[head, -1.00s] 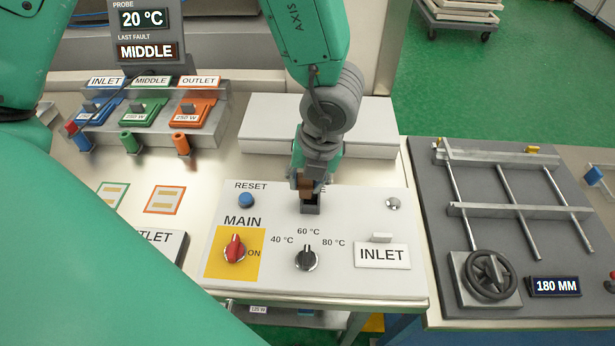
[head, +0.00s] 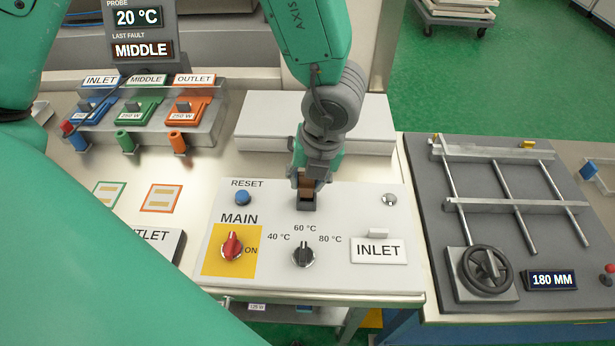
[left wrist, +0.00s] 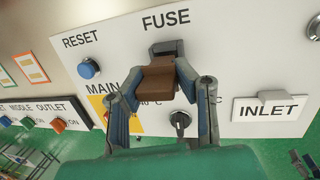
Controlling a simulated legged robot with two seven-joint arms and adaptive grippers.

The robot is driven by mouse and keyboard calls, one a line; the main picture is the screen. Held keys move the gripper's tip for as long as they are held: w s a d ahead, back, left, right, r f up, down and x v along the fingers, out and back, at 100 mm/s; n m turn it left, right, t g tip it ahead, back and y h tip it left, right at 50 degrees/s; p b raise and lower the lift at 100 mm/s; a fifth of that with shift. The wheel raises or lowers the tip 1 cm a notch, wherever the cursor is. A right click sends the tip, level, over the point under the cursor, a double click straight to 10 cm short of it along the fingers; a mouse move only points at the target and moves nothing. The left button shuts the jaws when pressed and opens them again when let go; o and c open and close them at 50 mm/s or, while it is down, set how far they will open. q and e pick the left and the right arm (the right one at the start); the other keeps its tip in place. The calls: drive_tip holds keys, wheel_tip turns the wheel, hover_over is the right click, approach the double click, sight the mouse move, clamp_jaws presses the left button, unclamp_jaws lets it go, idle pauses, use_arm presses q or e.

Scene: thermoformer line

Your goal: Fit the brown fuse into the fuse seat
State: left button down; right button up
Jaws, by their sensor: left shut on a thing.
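The brown fuse (head: 306,184) is a small block between the fingers of my left gripper (head: 306,178), which is shut on it. It also shows in the left wrist view (left wrist: 157,84), gripped on both sides. The dark grey fuse seat (head: 307,204) stands on the white panel, directly below the fuse. In the left wrist view the seat (left wrist: 167,47) shows partly behind the fuse's far end, under the FUSE label. The fuse's lower end is at the seat's mouth; I cannot tell how far inside it is. My right gripper is not in view.
The white panel (head: 335,274) also carries a blue RESET button (head: 243,197), a red MAIN knob (head: 232,246), a black temperature knob (head: 303,255) and an INLET plate (head: 378,251). A raised white box (head: 255,128) lies behind. A handwheel frame (head: 486,270) stands at the right.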

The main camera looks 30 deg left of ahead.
use_arm(q)
drive_tip(key=shift+d+b+x, duration=0.2)
drive_tip(key=shift+b+x, duration=0.65)
drive_tip(key=shift+x, duration=0.2)
idle(0.4)
drive_tip(key=c, duration=1.2)
unclamp_jaws()
drive_tip(key=shift+d+r, duration=0.1)
drive_tip(key=shift+r, duration=0.05)
drive_tip(key=shift+v, duration=5.75)
drive_tip(key=shift+w, duration=0.1)
